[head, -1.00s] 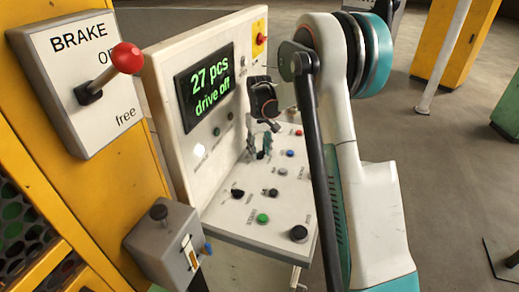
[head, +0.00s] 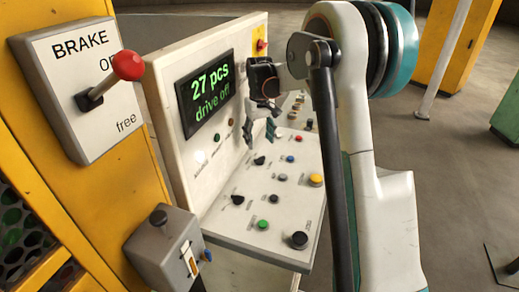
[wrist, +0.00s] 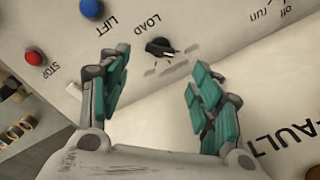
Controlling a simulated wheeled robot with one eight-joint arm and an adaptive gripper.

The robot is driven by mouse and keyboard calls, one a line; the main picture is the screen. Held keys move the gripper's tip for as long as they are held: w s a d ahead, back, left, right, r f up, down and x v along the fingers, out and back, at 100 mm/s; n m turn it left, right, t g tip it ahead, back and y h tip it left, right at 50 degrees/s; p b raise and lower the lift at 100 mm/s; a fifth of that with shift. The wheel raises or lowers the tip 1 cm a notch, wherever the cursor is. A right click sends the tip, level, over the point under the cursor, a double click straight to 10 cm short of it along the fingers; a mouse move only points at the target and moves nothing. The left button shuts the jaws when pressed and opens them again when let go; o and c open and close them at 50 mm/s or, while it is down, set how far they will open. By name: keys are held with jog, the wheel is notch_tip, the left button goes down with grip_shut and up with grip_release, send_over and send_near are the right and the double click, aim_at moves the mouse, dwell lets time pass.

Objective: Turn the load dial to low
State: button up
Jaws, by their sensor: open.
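The load dial is a small black knob with a pointer, beside the printed word LOAD in the wrist view (wrist: 160,47). In the head view it appears to be the black knob (head: 260,160) on the sloped desk. Its position marks are too small to read. My gripper (head: 262,134) is open and empty, above the desk close to the upright panel. In the wrist view the teal fingers (wrist: 160,98) are spread apart, with the dial beyond them, between and ahead of the tips. The fingers appear apart from the dial.
A blue button (head: 290,158), a red stop button (head: 298,138) and a yellow button (head: 316,180) sit near the dial. Another black knob (head: 238,199) is nearer. The upright panel with its screen (head: 207,92) stands close left of my gripper. A brake lever (head: 112,80) is far left.

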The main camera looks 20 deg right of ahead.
jog(key=shift+r, duration=2.2)
jog(key=s+a+r+t, duration=0.2)
jog(key=s+a+r, duration=0.2)
jog(key=s, duration=0.4)
jog(key=s+a+r+t, duration=0.1)
jog(key=s+a+r, duration=0.35)
jog(key=s, duration=0.35)
jog(key=s+a+f+t, duration=0.2)
jog(key=s, duration=0.6)
jog(key=s+a+f+t, duration=0.2)
jog(key=s+a+f, duration=0.1)
jog(key=s, duration=0.6)
jog(key=shift+s+a, duration=0.15)
jog(key=shift+s, duration=0.1)
